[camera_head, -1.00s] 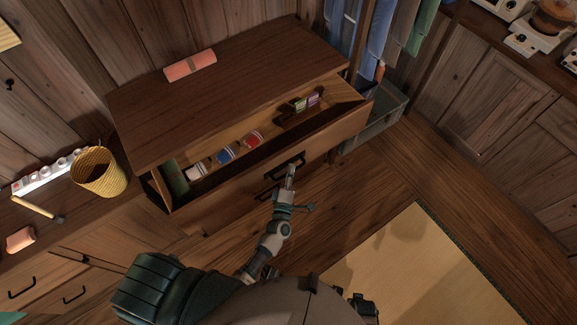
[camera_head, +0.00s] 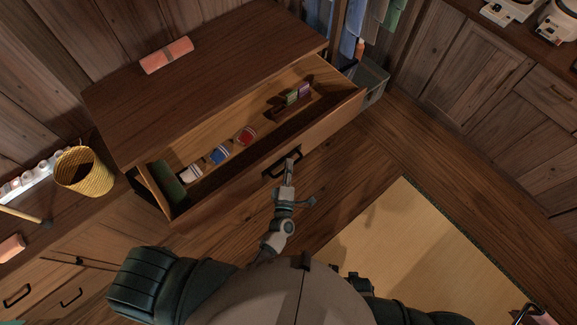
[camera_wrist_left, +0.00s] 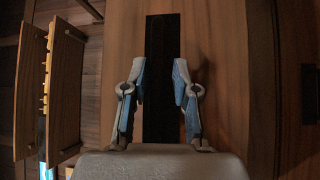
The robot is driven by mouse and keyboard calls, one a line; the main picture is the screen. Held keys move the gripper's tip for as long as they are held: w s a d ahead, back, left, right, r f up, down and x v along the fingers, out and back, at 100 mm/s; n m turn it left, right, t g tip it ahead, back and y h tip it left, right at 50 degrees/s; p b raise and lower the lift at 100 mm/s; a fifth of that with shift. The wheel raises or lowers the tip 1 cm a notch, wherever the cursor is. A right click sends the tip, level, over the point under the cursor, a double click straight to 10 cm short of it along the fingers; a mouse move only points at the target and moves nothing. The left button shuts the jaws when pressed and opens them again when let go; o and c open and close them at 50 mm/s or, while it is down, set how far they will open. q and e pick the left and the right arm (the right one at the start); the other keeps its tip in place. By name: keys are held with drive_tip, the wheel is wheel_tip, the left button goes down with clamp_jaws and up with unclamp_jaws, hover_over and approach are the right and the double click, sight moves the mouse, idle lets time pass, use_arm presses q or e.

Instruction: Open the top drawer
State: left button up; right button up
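The top drawer (camera_head: 318,125) of the wooden dresser (camera_head: 190,85) is pulled well out, and its inside shows. Its dark handle (camera_head: 270,172) is on the drawer front. My left gripper (camera_head: 289,163) is at this handle.
Cans (camera_head: 219,154), a green item (camera_head: 168,182) and small boxes (camera_head: 298,94) lie in the drawer. A pink roll (camera_head: 167,55) lies on the dresser top. A yellow basket (camera_head: 84,172) stands left. A grey bin (camera_head: 370,78) is beside the dresser's right end. Floor (camera_head: 365,155) to the right is clear.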

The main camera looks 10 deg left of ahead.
use_arm(q)
drive_tip(key=shift+w, duration=0.1)
drive_tip(key=s+d+f, duration=0.1)
drive_tip(key=s, duration=1.1)
drive_tip(key=shift+d+f, duration=0.15)
drive_tip(key=shift+f, duration=0.15)
drive_tip(key=shift+w, duration=0.1)
drive_tip(key=s+f+m+g+h, duration=0.3)
drive_tip(key=f+m+g, duration=0.3)
drive_tip(key=f, duration=0.4)
drive_tip(key=s+f+m+g+h, duration=0.3)
drive_tip(key=f+m, duration=0.5)
drive_tip(key=f, duration=0.3)
drive_tip(key=s+a+f+m+g+y, duration=0.3)
drive_tip(key=s+a+f+m+g, duration=0.3)
drive_tip(key=s+a+f+g, duration=0.2)
drive_tip(key=s+a+f, duration=0.2)
drive_tip(key=s+a, duration=0.2)
drive_tip(key=shift+s+a+f+g+y, duration=0.25)
drive_tip(key=shift+a+g+y, duration=0.05)
drive_tip(key=shift+a+y, duration=0.1)
